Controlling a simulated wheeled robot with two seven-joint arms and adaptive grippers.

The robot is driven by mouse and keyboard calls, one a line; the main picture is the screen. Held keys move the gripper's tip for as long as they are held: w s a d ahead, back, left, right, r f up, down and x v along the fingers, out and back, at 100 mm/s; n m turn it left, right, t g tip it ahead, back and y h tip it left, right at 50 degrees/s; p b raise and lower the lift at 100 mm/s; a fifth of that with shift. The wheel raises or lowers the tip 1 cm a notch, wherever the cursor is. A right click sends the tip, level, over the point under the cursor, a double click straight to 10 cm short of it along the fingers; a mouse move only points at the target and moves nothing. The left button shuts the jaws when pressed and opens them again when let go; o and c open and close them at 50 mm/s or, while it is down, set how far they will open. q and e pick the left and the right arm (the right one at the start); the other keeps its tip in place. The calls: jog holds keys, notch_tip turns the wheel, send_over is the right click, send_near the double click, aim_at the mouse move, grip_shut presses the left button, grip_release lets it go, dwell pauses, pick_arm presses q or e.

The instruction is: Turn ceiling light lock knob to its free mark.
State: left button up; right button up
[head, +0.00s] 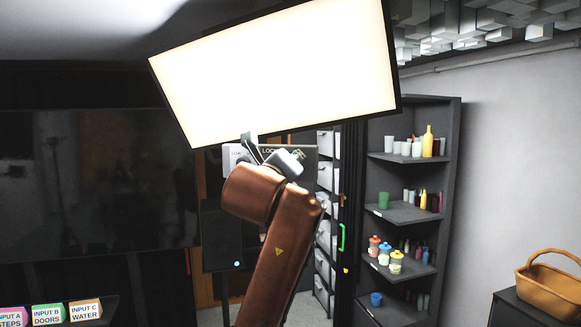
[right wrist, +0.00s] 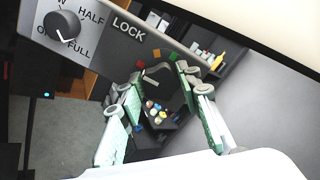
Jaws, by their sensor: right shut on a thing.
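The ceiling light (head: 275,75) is a bright tilted panel in the head view. Its grey control plate (head: 300,160) hangs below it, with LOCK partly readable. In the right wrist view the plate (right wrist: 128,48) carries red, orange and green marks around the lock knob (right wrist: 157,68). My right gripper (right wrist: 160,75) has its fingers on either side of that knob and is shut on it. The knob is partly hidden, and I cannot tell which mark it points to. In the head view my right gripper (head: 266,153) is at the plate. My left gripper is out of view.
A round dial (right wrist: 62,26) marked HALF and FULL sits beside the lock on the plate. Dark shelves (head: 405,212) with bottles and cups stand behind at right. A basket (head: 548,288) is at far right. Labelled blocks (head: 47,314) are at lower left.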

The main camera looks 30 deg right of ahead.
jog(key=o, duration=1.2)
jog(key=v, duration=1.2)
jog(key=shift+a, duration=0.1)
